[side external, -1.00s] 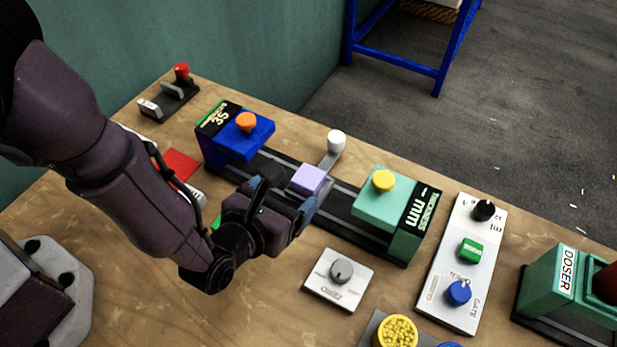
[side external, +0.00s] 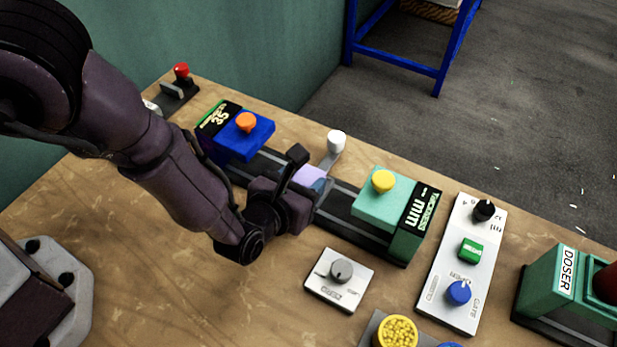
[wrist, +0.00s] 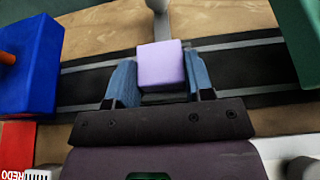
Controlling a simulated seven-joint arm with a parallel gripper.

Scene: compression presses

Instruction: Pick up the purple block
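The purple block (wrist: 160,64) sits on the dark track between the blue and the green press parts. It also shows in the side external view (side external: 308,176), partly hidden behind my gripper (side external: 303,183). In the wrist view the two blue fingers of my gripper (wrist: 160,72) stand on either side of the block. A narrow gap shows on the left, and the right finger is very close to the block. The fingers are apart, and I see no firm grip on the block.
A blue press part with an orange knob (side external: 246,122) stands left of the block, and a green one with a yellow knob (side external: 383,181) stands right. A white-knobbed lever (side external: 336,143) is just behind the block. A grey dial box (side external: 339,279) lies in front.

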